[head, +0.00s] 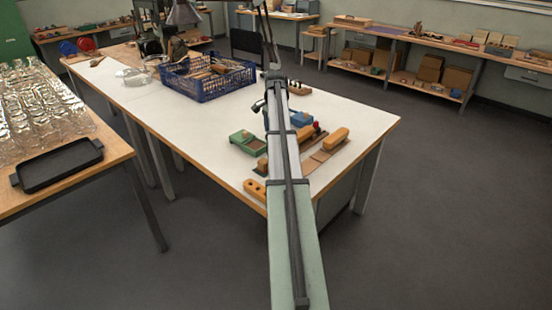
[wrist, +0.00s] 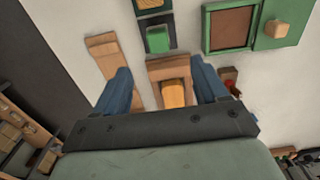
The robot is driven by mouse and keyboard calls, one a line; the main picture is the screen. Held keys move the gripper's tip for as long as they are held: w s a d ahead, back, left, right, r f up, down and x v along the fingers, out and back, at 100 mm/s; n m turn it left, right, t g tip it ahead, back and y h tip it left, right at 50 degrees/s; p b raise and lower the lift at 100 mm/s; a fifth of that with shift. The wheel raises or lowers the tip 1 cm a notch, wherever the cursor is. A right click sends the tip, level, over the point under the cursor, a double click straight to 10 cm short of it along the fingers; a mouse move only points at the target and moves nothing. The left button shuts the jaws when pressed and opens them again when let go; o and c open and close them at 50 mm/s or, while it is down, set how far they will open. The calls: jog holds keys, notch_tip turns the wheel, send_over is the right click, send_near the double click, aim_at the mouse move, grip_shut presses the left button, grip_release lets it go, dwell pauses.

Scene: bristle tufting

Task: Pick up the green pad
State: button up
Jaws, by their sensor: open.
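A small bright green pad (wrist: 158,40) sits in a dark green holder (wrist: 153,22) near the top middle of the wrist view. I cannot pick the pad out in the head view, where my arm covers part of the table. My gripper (wrist: 160,64) is open, with its two blue fingers apart and nothing held between them. The pad lies beyond the fingertips, roughly in line with the gap between them. A yellow-orange block (wrist: 174,94) on a wooden piece shows between the fingers, below them; I cannot tell the height gap.
A green box with a brown inside (wrist: 229,27) lies right of the pad, with a tan block (wrist: 277,29) beside it. A wooden strip (wrist: 103,48) lies left. A blue crate (head: 205,84) stands farther back on the white table (head: 360,119).

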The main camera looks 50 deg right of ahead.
notch_tip(320, 180, down, 8)
jog(key=shift+r, duration=0.25)
jog(key=shift+s+d+f, duration=0.1)
jog(key=shift+f, duration=1.2)
jog(key=shift+s+f, duration=0.1)
jog(key=shift+f, duration=1.2)
jog(key=shift+c, duration=0.3)
jog(key=c, duration=1.1)
